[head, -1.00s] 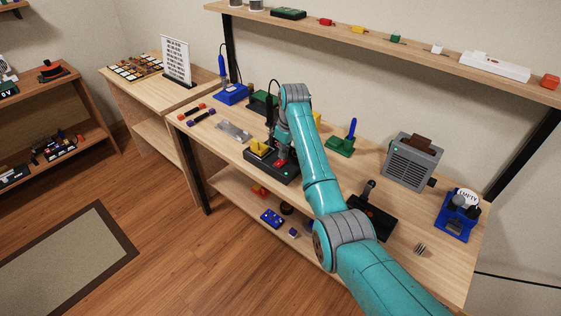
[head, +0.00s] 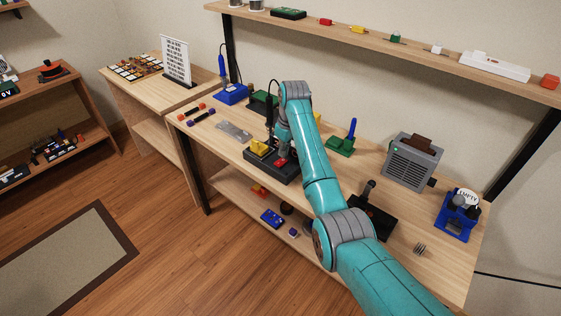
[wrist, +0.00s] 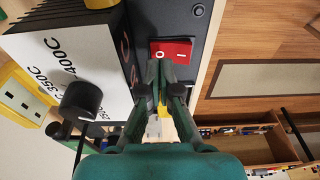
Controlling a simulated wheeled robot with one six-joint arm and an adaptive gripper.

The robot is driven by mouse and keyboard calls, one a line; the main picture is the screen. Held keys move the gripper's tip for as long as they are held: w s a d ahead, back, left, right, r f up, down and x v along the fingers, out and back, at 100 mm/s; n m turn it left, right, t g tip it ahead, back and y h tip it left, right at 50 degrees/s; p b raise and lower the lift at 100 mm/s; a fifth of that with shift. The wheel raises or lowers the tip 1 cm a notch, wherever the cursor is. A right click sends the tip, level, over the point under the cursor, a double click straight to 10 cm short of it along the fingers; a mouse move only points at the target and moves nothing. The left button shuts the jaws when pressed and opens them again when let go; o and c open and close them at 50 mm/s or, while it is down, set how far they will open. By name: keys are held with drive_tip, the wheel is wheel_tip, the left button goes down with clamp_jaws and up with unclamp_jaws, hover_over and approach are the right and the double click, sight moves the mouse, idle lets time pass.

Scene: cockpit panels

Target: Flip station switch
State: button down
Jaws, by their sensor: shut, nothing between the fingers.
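The station is a black box (head: 262,168) on the workbench, with a red rocker switch (head: 280,162) on its panel. In the wrist view the red switch (wrist: 172,50) shows its O and I marks. My gripper (head: 283,155) is shut and empty, and its fingertips (wrist: 160,68) are at the O end of the switch, seemingly touching it. The station's white face with temperature marks (wrist: 65,55) and a black knob (wrist: 82,101) shows at left.
A yellow block (head: 258,147) sits at the station, with a black-handled iron (head: 270,105) standing behind.

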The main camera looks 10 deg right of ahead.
sight(284, 160)
drive_tip(key=shift+r, duration=2.65)
